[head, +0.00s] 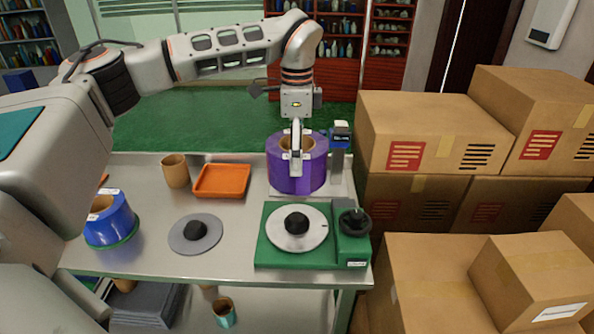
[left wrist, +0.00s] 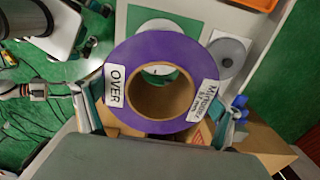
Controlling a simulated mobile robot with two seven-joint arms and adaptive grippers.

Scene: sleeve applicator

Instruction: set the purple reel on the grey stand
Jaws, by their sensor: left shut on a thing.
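The purple reel (head: 312,175) has a brown core and white labels. My left gripper (head: 296,150) is shut on it from above, at its ring wall, and holds it upright over the back right of the table. In the left wrist view the reel (left wrist: 150,38) fills the middle, and part of a pale disc shows through its hole, so it looks raised. The grey stand (head: 180,241), a flat round disc with a black hub, is on the table to the front left of the reel. My right gripper is out of view.
A green applicator (head: 268,254) with a pale disc and black knob stands in front of the reel. A blue reel (head: 122,222) is at the left. An orange tray (head: 222,193) and brown cup (head: 175,171) lie behind the stand. Cardboard boxes (head: 420,125) crowd the right side.

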